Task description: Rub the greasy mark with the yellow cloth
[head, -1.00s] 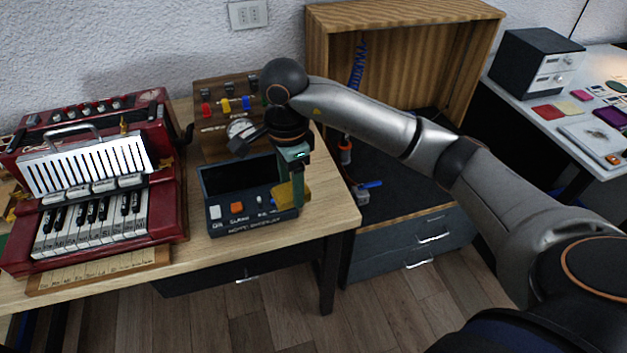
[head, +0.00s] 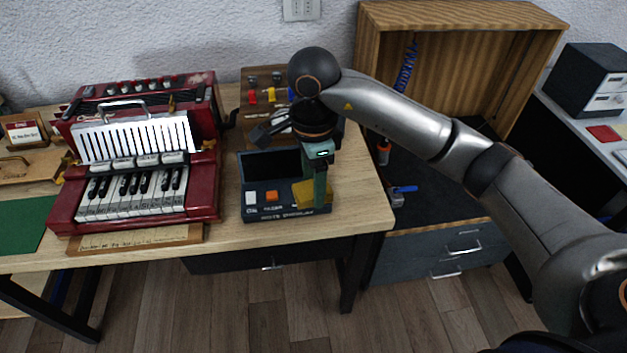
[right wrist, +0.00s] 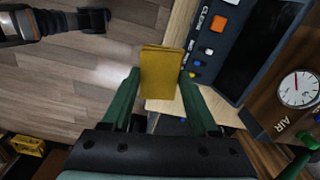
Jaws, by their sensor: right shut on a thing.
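The yellow cloth (head: 302,194) is a folded mustard-coloured pad. My right gripper (right wrist: 160,82) is shut on it, and the cloth (right wrist: 161,75) sticks out between the two green fingers in the right wrist view. In the head view my right gripper (head: 318,190) hangs fingers down in front of the right part of the dark control box. I cannot see whether the cloth touches the box or the table. I cannot make out the greasy mark in either view. My left gripper does not show in the head view.
The dark control box (head: 254,212) with buttons stands on the wooden table (head: 350,205). A red accordion (head: 205,190) stands left of it. Behind the box is a wooden board with coloured valves (head: 252,96). An open wooden cabinet (head: 465,25) stands to the right.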

